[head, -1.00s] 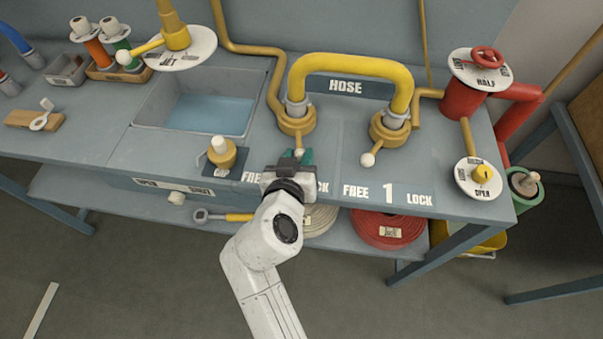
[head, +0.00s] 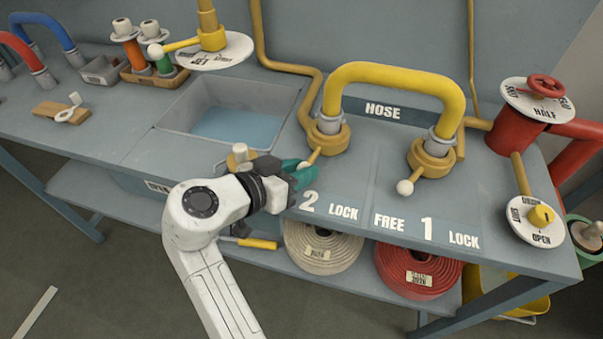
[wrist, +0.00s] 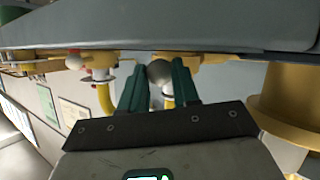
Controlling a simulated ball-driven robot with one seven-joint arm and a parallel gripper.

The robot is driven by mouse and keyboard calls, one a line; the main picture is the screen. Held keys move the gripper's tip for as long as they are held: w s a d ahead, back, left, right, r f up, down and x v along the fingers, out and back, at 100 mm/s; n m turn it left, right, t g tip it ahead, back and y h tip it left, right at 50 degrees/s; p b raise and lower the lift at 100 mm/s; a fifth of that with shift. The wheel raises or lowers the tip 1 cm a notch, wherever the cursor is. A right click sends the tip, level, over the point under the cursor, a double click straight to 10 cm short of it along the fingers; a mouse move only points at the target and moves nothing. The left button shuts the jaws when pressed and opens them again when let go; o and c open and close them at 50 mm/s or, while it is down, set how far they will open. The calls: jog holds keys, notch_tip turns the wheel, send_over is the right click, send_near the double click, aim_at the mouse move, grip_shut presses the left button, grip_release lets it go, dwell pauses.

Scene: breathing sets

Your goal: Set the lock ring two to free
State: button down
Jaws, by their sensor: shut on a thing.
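Lock ring two (head: 328,140) is the brass collar at the left end of the yellow hose (head: 392,72). Its short lever points toward the front left of the bench. My gripper (head: 302,176) is shut on the lever's ball end, its teal fingers on either side. In the wrist view a pale ball (wrist: 160,72) sits between the two fingers (wrist: 159,88). In the head view my gripper covers the FREE end of ring two's label (head: 326,207); the 2 and LOCK show.
Lock ring one (head: 431,156), with its own ball lever, stands to the right. A brass knob post (head: 240,158) is close to the left of my gripper. Behind it is the sink (head: 170,110). Coiled hoses (head: 322,248) lie on the shelf below.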

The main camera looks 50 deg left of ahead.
jog(key=shift+a, duration=0.1)
jog(key=c, duration=0.8)
grip_release()
jog(key=v, duration=1)
jog(key=shift+s+r, duration=0.2)
jog(key=shift+s, duration=0.15)
jog(key=shift+c, duration=0.2)
